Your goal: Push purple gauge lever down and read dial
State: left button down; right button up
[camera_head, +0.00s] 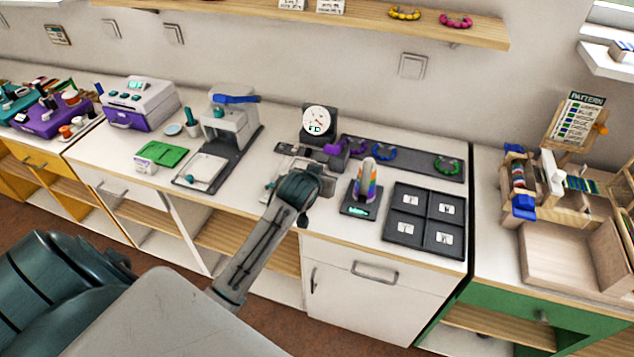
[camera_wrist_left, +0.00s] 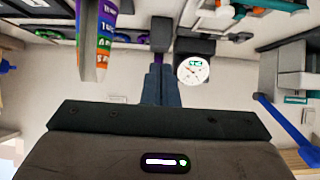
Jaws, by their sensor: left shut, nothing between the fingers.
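The gauge has a round white dial (camera_head: 319,120) with a red needle and a small green readout on a dark block. The figures are too small to read. The dial also shows in the left wrist view (camera_wrist_left: 193,70), right of my fingers. The purple lever (camera_head: 333,149) sticks out low in front of the dial. My left gripper (camera_wrist_left: 161,72) is shut and empty, its fingers pointing toward the gauge. In the head view my wrist hides the fingers. I cannot tell whether they touch the lever. My right gripper is not in view.
A press with a blue handle (camera_head: 236,99) stands to the left. A dark four-part tray (camera_head: 425,218) and a strip with bead rings (camera_head: 415,163) lie to the right.

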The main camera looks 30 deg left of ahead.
pick_arm(q)
jog(key=v, duration=0.3)
jog(key=shift+s+d+r, duration=0.1)
jog(key=shift+s, duration=0.05)
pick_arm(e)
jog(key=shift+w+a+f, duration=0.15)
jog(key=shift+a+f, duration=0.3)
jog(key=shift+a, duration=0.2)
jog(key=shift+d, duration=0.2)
